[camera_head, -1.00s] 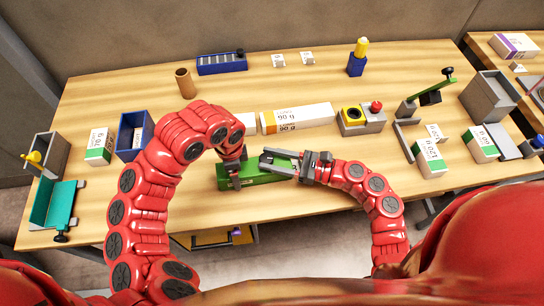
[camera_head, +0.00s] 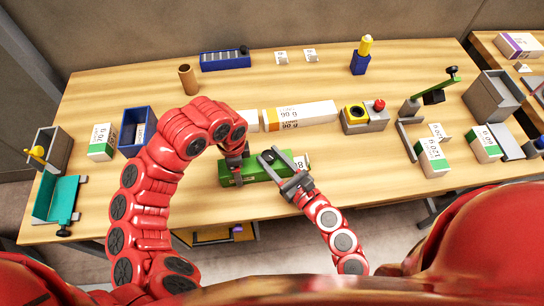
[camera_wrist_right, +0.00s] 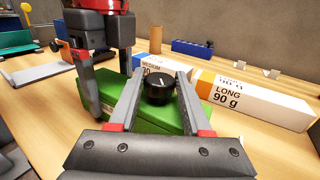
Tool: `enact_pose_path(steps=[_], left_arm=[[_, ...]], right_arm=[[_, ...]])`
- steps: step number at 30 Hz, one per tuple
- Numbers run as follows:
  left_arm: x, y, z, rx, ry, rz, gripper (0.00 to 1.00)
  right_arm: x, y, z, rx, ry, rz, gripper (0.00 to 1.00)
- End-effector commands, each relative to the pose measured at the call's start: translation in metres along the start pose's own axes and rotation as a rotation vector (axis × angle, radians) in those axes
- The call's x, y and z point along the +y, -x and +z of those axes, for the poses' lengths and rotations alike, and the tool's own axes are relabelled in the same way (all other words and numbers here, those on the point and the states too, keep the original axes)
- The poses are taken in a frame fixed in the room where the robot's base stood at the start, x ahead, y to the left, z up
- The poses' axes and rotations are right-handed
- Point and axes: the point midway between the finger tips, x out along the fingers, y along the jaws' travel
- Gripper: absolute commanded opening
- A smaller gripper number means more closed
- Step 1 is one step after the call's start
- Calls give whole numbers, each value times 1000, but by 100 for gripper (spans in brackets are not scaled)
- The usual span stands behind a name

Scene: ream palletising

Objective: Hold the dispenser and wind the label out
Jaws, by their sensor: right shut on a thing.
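The green dispenser (camera_head: 240,177) lies near the table's front edge, below the long ream. Its black knob (camera_wrist_right: 158,88) stands up from its top. My right gripper (camera_head: 272,156) comes in from the lower right and is shut on the knob, one finger on each side in the right wrist view. My left gripper (camera_head: 235,158) reaches down over the dispenser's left part, its fingers on either side of the body and shut on it. A white label (camera_head: 302,161) with dark print shows at the dispenser's right end; its full length is partly hidden by my right gripper.
A long white and orange ream (camera_head: 300,115) lies behind the dispenser. A grey unit (camera_head: 365,120) with yellow and red parts stands to its right. A blue bin (camera_head: 136,130) is at left. The table front right of the dispenser is clear.

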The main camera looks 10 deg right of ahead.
Motion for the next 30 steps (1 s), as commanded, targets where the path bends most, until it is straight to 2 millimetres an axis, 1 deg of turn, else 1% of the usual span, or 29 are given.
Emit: enact_pose_path(steps=[1, 14, 15, 19, 30], left_arm=[[1, 0, -3, 7, -5, 1, 8], [1, 0, -3, 7, -4, 1, 8], [1, 0, -3, 7, -4, 0, 8], [0, 0, -2, 5, -2, 0, 8], [0, 0, -1, 2, 0, 0, 8]], right_arm=[[2, 0, -1, 3, -1, -1, 0], [0, 0, -1, 2, 0, -11, 0], [0, 0, -1, 2, 0, -11, 56], [0, 0, 0, 1, 0, -12, 79], [0, 0, 0, 0, 0, -14, 80]])
